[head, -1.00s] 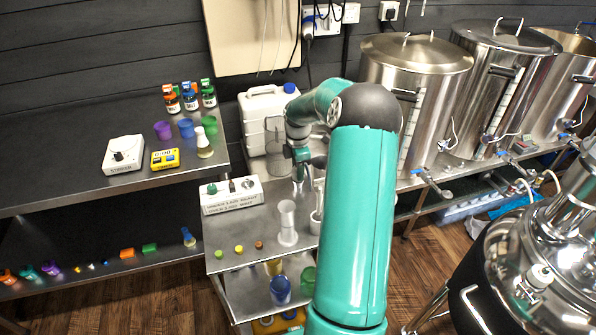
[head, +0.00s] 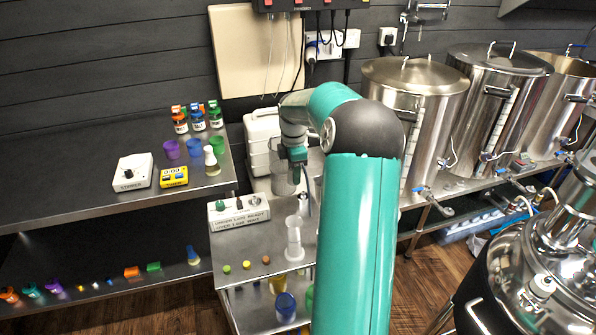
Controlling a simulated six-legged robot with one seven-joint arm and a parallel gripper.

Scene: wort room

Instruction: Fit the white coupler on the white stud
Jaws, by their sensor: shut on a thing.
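My gripper (head: 304,186) hangs over the steel bench (head: 275,245), behind the white cylinder and right of the labelled white box. The labelled white box (head: 239,222) carries a green, a black and a white small top piece (head: 256,200); I cannot tell whether the white one is the white stud. A small white fitting (head: 542,286) also shows on the steel vessel at the far right.
A white cylinder (head: 294,240) stands near my forearm. A white jerrycan (head: 262,145) stands behind the gripper. Small yellow, green and brown pieces lie at the bench front. A stirrer (head: 132,172), timer (head: 174,177), cups and bottles stand left; steel kettles (head: 412,110) stand right.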

